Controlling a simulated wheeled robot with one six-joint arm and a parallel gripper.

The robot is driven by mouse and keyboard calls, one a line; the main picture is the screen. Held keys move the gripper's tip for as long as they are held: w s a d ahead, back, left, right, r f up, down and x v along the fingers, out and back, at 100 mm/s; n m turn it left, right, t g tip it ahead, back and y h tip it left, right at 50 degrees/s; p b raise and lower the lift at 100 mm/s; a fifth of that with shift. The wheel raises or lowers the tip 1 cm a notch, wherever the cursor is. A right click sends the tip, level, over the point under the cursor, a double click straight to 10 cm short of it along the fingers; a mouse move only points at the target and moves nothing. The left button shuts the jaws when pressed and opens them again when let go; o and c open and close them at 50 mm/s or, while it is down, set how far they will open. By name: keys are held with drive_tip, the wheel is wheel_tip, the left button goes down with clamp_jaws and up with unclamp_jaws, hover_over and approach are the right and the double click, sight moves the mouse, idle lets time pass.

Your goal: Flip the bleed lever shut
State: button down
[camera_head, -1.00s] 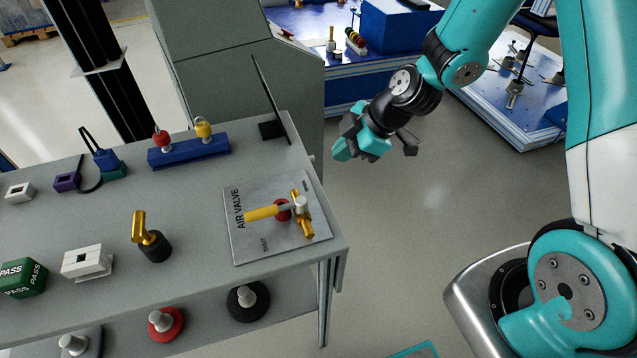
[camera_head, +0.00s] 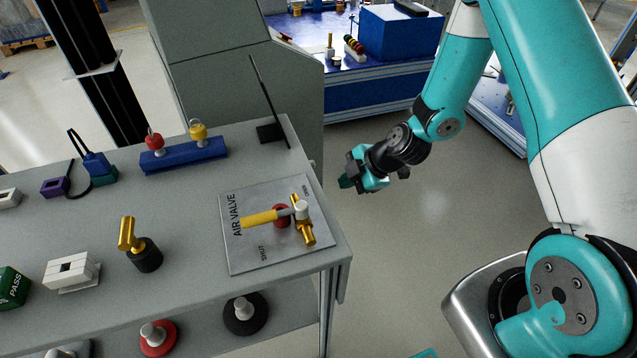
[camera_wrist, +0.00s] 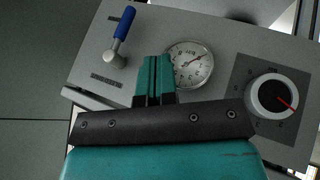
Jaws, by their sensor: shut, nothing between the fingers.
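In the wrist view a lever with a blue handle (camera_wrist: 125,23) stands on a grey panel, its handle pointing up and slightly right from a pale pivot. Small labels beside it are too small to read. My gripper (camera_wrist: 155,65) is shut and empty, with its teal fingertips to the right of and below the lever, apart from it in the picture. In the head view my gripper (camera_head: 352,182) hangs right of the table over open floor, and the blue lever does not show. A yellow-handled lever (camera_head: 265,217) lies on a plate marked AIR VALVE, its handle pointing left.
The wrist view shows a round gauge (camera_wrist: 190,64) close to my fingertips and a dial with a red pointer (camera_wrist: 272,96) farther right. In the head view the grey table (camera_head: 190,225) holds padlocks on a blue rack (camera_head: 184,154) and a black-based brass fitting (camera_head: 143,255).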

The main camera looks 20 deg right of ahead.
drive_tip(key=w+a+f, duration=0.4)
drive_tip(key=w+f, duration=0.2)
drive_tip(key=shift+w+a, duration=0.2)
drive_tip(key=shift+w, duration=0.2)
drive_tip(key=shift+f, duration=0.1)
drive_tip(key=shift+a+f, duration=0.1)
drive_tip(key=shift+w+t, duration=0.15)
drive_tip(key=shift+t, duration=0.15)
